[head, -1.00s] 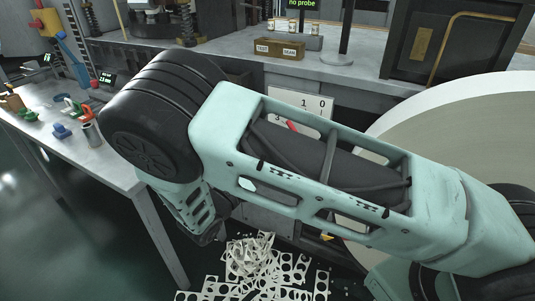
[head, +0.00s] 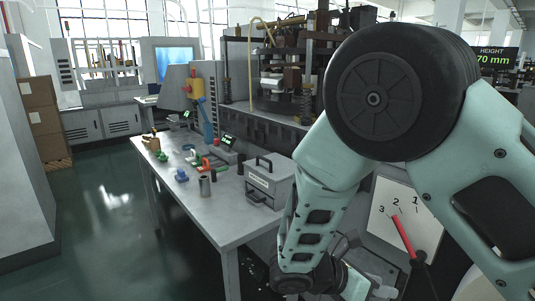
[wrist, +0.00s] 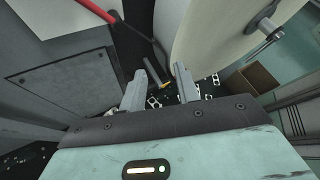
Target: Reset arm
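My arm fills the right half of the head view, with a large black joint and pale green links bent downward. My gripper (wrist: 165,68) shows in the wrist view with its two grey fingers apart and nothing between them. It points down toward the floor, where white punched scrap (wrist: 207,88) lies. In the head view the lower arm ends at the bottom edge and the fingers cannot be made out there.
A red-handled lever (head: 402,236) stands before a numbered plate (head: 385,222), close to my arm. A large pale roll (wrist: 215,35) is near the gripper. A grey workbench (head: 215,222) holds a metal box (head: 268,184) and small tools. Open floor (head: 110,225) lies left.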

